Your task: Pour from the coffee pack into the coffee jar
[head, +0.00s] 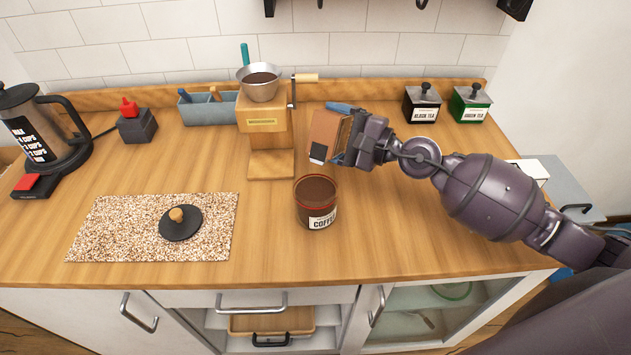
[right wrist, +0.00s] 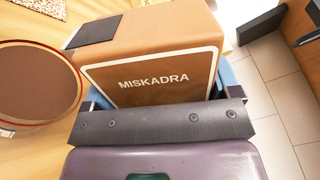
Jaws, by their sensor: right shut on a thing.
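My right gripper (head: 348,140) is shut on the brown coffee pack (head: 327,132) and holds it above the counter, behind and slightly right of the jar. In the right wrist view the pack (right wrist: 150,40) fills the jaws, with a "MISKADRA" label facing the camera. The coffee jar (head: 316,219) stands upright and open on the counter, with a red band at its rim and brown coffee inside. In the right wrist view the jar (right wrist: 38,88) is at the left, beside the pack. A black lid with a wooden knob (head: 181,222) lies on the speckled mat. My left gripper does not show.
A wooden coffee grinder (head: 264,124) with a filled metal bowl stands behind the jar. Tea boxes (head: 422,104) stand at the back right. The speckled mat (head: 100,230) lies front left. The counter right of the jar is clear.

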